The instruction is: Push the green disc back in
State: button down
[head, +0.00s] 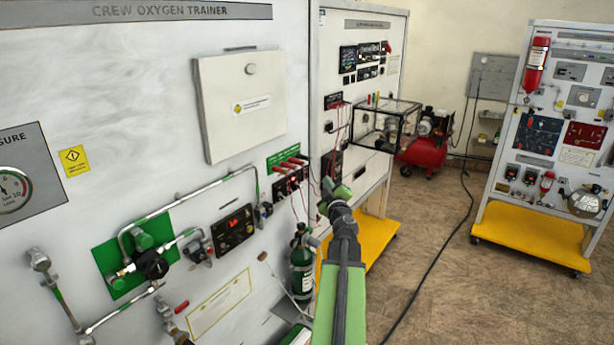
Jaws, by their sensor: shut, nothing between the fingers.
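My gripper (331,187) is at the upper end of my green and grey arm, in the middle of the head view. It is shut and empty. It shows in front of the trainer's right edge, near a row of red-handled switches. I cannot make out for certain which part is the green disc. The green panel (103,258) at the lower left carries a rounded green part (143,241) and a smaller green round part (117,283). A black knob (151,264) sits beside them. My gripper is well to the right of these parts and apart from them.
The white trainer board (120,90) fills the left side, with metal pipes (190,206) and a black control box (233,229) standing out from it. A green cylinder (301,268) stands beside my arm. A cable (443,245) lies across open floor on the right.

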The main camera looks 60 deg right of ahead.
aim_at(118, 284)
jog(key=u, duration=0.05)
jog(key=k, duration=1)
jog(key=z, duration=0.05)
